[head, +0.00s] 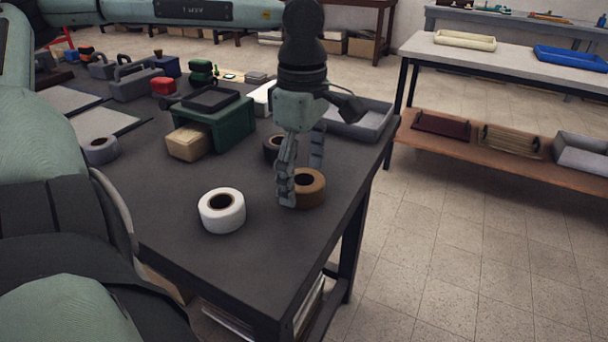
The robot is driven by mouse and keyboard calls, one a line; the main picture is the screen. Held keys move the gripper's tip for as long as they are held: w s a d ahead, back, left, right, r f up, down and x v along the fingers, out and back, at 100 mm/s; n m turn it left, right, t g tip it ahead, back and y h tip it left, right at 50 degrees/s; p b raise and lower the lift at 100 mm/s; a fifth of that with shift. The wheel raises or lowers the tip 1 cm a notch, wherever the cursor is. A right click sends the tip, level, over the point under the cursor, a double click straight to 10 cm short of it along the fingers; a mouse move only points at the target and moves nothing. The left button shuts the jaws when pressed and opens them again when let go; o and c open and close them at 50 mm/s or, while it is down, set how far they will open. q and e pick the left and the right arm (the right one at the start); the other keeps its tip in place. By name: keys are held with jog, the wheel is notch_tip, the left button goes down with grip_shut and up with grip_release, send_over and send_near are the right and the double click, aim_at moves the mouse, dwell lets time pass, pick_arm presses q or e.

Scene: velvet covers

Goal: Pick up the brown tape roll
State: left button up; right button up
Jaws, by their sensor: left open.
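The brown tape roll (313,190) lies flat on the dark table (272,244) near its right edge. My left gripper (302,186) points down from above with its fingers apart. One finger stands in front of the roll's left side and hides part of it. The other finger is behind the roll. The gripper is open and holds nothing that I can see. I cannot tell whether the fingers touch the roll. My right gripper is not in view.
A white tape roll (222,212) lies left of the brown one. A dark roll (272,149) sits behind, partly hidden. A green box (228,128), a tan block (187,143) and a grey tray (359,123) stand further back. The table's front part is clear.

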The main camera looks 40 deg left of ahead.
pick_arm(q)
jog(key=shift+f, duration=0.1)
jog(key=shift+c, duration=0.3)
jog(key=c, duration=1.2)
